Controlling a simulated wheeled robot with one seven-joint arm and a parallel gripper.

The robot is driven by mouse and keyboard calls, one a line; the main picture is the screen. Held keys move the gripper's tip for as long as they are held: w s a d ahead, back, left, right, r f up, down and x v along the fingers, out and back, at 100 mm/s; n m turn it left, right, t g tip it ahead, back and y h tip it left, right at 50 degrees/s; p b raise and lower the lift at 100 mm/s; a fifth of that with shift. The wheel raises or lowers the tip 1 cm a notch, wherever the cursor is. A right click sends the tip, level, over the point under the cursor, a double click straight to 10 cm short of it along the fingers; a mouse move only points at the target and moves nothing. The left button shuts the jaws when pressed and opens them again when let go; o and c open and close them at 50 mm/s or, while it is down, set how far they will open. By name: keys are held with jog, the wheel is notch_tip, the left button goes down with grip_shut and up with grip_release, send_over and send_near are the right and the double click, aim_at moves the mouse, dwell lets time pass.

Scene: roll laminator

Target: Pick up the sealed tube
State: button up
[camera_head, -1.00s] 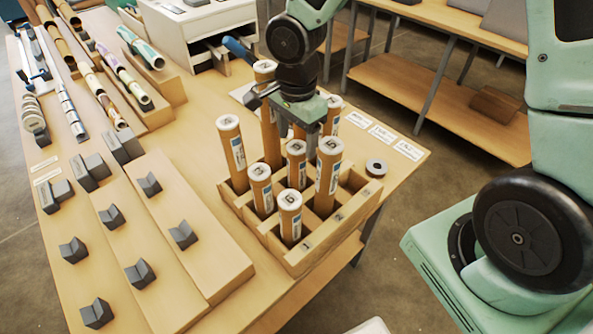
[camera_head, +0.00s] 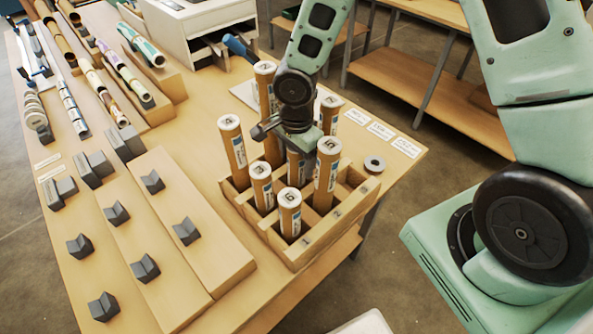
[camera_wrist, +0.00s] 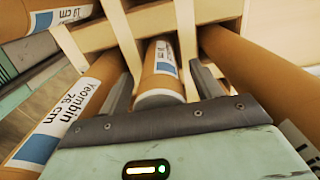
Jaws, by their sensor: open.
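Several brown cardboard tubes with white, lettered end caps stand upright in a wooden slotted rack (camera_head: 318,238). I cannot tell by looks which one is the sealed tube. My gripper (camera_wrist: 161,78) is open and points down over the middle of the rack. A middle tube (camera_wrist: 161,70) lies between its fingers in the wrist view, with a gap visible beside it. In the head view this tube (camera_head: 296,168) shows below my gripper, its cap hidden. Other tubes stand close around, including a front one (camera_head: 290,218), a right one (camera_head: 326,175) and a left one (camera_head: 235,153).
A grey ring (camera_head: 374,164) and white label cards (camera_head: 381,131) lie right of the rack. Wooden boards with grey V-blocks (camera_head: 186,231) fill the left of the table. A white machine (camera_head: 200,30) stands behind. Neighbouring tubes leave little room around my gripper.

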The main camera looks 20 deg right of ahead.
grip_shut()
jog(key=shift+r, duration=0.15)
notch_tip(320, 180, up, 18)
jog(key=b, duration=0.3)
dwell(0.4)
